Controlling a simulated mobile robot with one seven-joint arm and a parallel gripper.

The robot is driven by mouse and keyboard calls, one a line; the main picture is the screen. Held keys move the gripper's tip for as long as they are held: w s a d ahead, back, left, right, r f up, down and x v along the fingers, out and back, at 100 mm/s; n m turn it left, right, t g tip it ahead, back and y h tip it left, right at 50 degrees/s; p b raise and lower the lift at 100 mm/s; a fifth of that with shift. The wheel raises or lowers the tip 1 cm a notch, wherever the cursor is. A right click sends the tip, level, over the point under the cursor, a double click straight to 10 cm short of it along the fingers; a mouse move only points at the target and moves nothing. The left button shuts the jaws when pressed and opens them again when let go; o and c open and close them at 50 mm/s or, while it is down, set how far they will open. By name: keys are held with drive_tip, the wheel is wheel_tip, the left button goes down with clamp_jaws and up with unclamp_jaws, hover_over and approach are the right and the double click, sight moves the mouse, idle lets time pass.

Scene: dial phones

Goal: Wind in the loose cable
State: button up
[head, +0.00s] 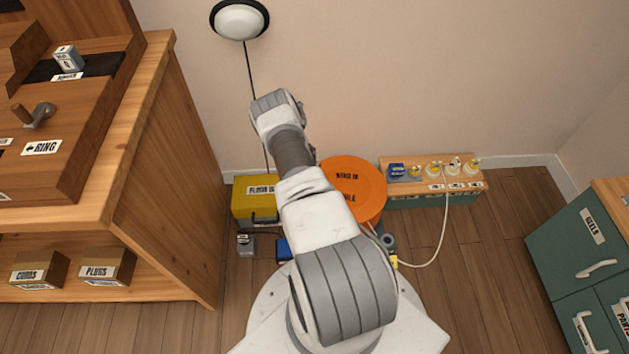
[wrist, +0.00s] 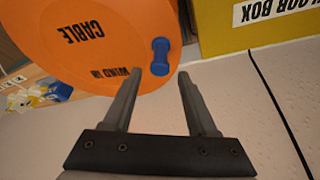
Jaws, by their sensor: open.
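The orange reel (head: 352,188) with "WIND IN CABLE" lettering stands near the wall, partly hidden by my arm in the head view. In the wrist view the reel's face (wrist: 100,30) appears upside down, with a blue handle (wrist: 160,57) near its edge. A pale cable (head: 441,225) hangs in a loose loop from the small wall rack, runs over the floor and back towards the reel. My gripper (wrist: 158,72) is open and empty, its fingertips on either side of the blue handle in the picture; whether they reach it in depth is unclear.
A yellow floor box (head: 255,207) stands left of the reel, with a black cord (head: 248,75) down from the wall lamp. A wooden rack (head: 470,184) of plugs is to the right. A wooden bench (head: 165,150) and green drawers (head: 575,245) flank the floor.

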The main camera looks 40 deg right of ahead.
drive_tip(key=b+x, duration=0.3)
drive_tip(key=x, duration=0.4)
clamp_jaws()
drive_tip(key=shift+a+r, duration=0.1)
idle(1.3)
